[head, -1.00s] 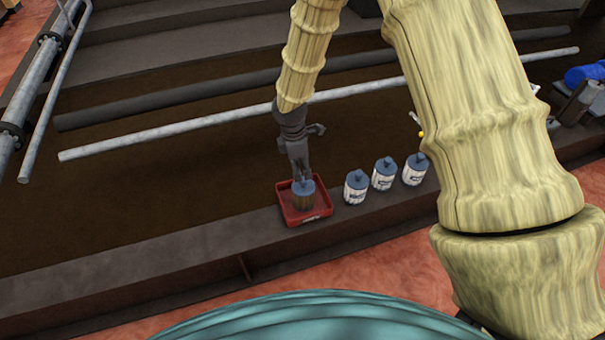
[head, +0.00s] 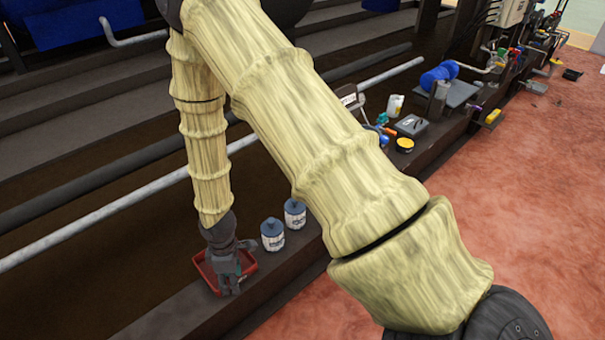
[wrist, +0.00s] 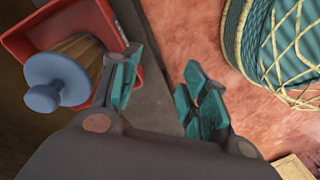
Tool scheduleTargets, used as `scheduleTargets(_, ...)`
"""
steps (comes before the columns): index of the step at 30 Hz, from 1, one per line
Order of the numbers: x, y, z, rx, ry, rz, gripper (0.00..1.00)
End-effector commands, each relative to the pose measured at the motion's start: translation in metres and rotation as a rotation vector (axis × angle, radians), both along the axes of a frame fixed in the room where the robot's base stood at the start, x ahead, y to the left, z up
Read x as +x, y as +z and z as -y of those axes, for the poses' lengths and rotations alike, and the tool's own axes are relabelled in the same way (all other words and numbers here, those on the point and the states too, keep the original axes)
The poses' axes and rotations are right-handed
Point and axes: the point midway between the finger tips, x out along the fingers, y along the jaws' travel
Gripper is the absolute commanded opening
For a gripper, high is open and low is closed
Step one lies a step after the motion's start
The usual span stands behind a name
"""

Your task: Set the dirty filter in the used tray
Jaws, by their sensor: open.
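The dirty filter (wrist: 70,68), with a brown body and blue-grey cap, stands inside the red used tray (wrist: 40,38) in the wrist view. My gripper (wrist: 162,80) is open, with its teal-padded fingers apart and nothing between them. The left finger is right beside the filter; I cannot tell whether they touch. In the head view, my gripper (head: 230,284) is low at the front edge of the red tray (head: 204,272), and the filter is hidden behind it.
Two white filters with blue caps, one nearer (head: 272,236) and one farther (head: 294,215), stand on the ledge right of the tray. Farther along are a grey box (head: 411,126) and a blue cylinder (head: 438,75). A long pale pipe (head: 100,214) runs behind the ledge.

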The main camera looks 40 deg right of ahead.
Motion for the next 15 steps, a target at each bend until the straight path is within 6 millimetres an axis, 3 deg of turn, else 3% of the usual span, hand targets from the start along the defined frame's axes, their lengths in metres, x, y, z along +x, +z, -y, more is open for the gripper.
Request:
scheduleTargets(1, -0.030, -0.020, 0.001, 0.014, -0.093, -0.020, 0.45)
scheduleTargets(6, -0.112, -0.064, 0.011, 0.023, -0.431, -0.038, 0.45)
scheduleTargets(12, -0.197, -0.089, 0.038, -0.035, -0.777, -0.023, 0.45)
scheduleTargets(15, -0.225, -0.091, 0.050, -0.068, -0.890, -0.004, 0.45)
